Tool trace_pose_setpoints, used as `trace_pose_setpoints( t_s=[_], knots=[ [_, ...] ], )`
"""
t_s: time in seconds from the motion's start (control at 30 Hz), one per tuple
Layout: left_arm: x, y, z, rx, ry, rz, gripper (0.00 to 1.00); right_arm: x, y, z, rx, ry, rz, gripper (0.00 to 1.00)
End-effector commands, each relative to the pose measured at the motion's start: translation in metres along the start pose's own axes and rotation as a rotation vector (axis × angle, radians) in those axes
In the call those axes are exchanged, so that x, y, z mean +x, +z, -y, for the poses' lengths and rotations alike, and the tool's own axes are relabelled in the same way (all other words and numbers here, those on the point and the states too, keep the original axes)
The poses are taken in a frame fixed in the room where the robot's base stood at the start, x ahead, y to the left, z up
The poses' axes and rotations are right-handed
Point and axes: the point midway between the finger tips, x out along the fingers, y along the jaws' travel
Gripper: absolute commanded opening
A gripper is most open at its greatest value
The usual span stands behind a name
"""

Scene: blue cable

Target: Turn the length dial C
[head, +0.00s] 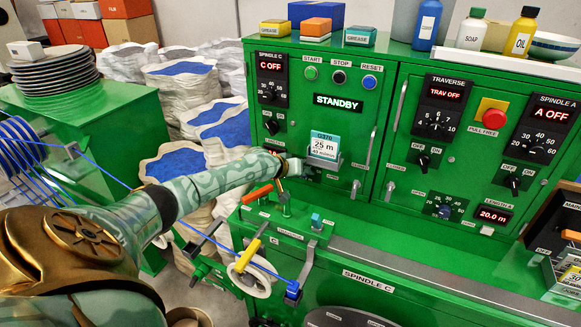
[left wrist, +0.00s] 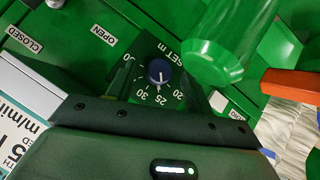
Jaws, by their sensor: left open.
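The length dial C is a small dark blue knob (left wrist: 159,72) on a black scale plate in the left wrist view. Its scale reads 20, 25 and 30 among other numbers, with "SET m" printed beside it. In the head view my left gripper hides the dial. My left gripper (head: 298,171) is at the lower part of the spindle C panel, just below a job card (head: 324,142) reading 25 m. The gripper is open. My right gripper is out of view.
The display (head: 338,102) reads STANDBY and the C display reads C OFF. An orange-handled lever (head: 257,194) stands close below my left arm. A blue cable (head: 82,157) runs from a spool at left. A similar length A dial (head: 444,211) sits at right.

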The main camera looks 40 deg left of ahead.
Motion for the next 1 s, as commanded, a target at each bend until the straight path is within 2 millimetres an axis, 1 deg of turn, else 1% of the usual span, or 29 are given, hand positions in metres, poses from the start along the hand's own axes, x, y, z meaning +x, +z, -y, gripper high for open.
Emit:
trace_pose_setpoints(
  t_s=[0.17,0.3,0.4,0.53,0.6,0.73,0.83,1.0],
  knots=[
    [-0.033,-0.003,-0.001,0.006,-0.001,0.001,0.52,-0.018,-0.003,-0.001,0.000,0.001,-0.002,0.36],
    [-0.074,-0.002,0.000,0.008,-0.003,0.003,0.52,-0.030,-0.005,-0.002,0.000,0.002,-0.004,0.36],
    [-0.102,-0.001,0.001,0.007,-0.003,0.004,0.52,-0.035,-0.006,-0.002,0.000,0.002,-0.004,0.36],
    [-0.130,0.000,0.001,0.006,-0.003,0.003,0.52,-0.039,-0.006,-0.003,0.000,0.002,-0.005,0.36],
    [-0.140,0.000,0.001,0.004,-0.003,0.003,0.52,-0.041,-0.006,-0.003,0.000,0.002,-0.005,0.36],
    [-0.152,0.000,0.001,0.001,-0.002,0.001,0.52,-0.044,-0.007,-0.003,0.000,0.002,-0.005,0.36],
    [-0.157,-0.001,0.000,0.001,0.000,0.001,0.52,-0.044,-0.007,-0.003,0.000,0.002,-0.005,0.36],
    [-0.159,0.000,0.000,-0.001,0.001,0.001,0.52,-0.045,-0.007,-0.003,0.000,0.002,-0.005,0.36]
  ],
)
